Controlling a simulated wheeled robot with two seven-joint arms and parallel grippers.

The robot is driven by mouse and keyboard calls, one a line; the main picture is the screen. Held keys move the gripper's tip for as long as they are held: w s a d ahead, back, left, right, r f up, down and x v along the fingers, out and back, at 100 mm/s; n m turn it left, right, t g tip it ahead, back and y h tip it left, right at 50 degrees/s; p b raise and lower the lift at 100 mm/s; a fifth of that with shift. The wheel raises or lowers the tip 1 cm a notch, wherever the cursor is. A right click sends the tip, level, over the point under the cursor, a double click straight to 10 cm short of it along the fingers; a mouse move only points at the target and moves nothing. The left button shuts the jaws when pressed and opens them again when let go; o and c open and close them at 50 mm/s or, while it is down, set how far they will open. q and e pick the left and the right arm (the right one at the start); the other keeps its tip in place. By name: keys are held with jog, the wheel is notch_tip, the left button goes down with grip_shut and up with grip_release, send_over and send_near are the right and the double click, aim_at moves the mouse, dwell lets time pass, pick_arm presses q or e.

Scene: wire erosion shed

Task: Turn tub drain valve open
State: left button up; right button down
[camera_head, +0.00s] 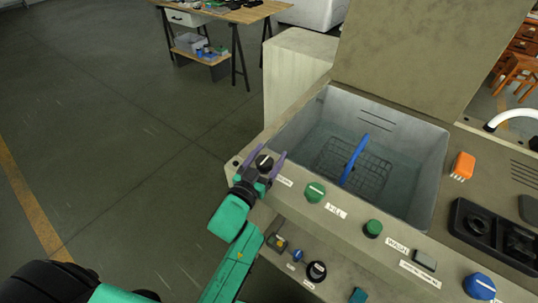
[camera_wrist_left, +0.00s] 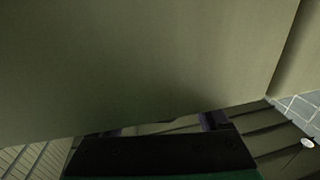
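A dark round knob with a light mark (camera_head: 264,161) sits at the left end of the beige panel, beside a small white label (camera_head: 284,182) too small to read. It may be the drain valve. My left gripper (camera_head: 272,157) is at this knob, its purple fingers spread apart on either side of it. I cannot tell whether they touch it. In the left wrist view the fingers (camera_wrist_left: 165,126) are apart at the bottom, below a large plain beige surface; no knob shows there. The grey tub (camera_head: 425,140) stands open behind the panel, with a wire basket (camera_head: 370,182) inside. My right gripper is not in view.
A green knob (camera_head: 315,192) and another green knob (camera_head: 373,228), labelled FILL and WASH, lie along the panel to the right. A blue knob (camera_head: 479,286) and an orange item (camera_head: 462,166) are farther right. The raised lid (camera_head: 420,50) stands behind the tub.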

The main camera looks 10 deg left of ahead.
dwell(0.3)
pick_arm(q)
jog(key=b+v, duration=0.2)
jog(key=v, duration=1.2)
jog(key=shift+s, duration=0.25)
jog(key=s+f+g, duration=0.2)
jog(key=f+g, duration=0.1)
jog(key=f, duration=0.8)
jog(key=s+f+g+y, duration=0.1)
jog(key=s+f+g, duration=0.15)
jog(key=f, duration=0.95)
jog(key=s+f+g, duration=0.2)
jog(key=f+g, duration=0.1)
jog(key=f, duration=0.8)
jog(key=s+a+f+g+y, duration=0.1)
jog(key=s+a+f+g, duration=0.3)
jog(key=s+f, duration=0.4)
jog(key=s+a+f+g+y, duration=0.1)
jog(key=s+a+f+g, duration=0.3)
jog(key=s+a+f, duration=0.3)
jog(key=s+f, duration=0.1)
jog(key=s, duration=0.2)
jog(key=shift+a+f+y, duration=0.15)
jog(key=shift+f+y, duration=0.2)
jog(key=shift+y, duration=0.05)
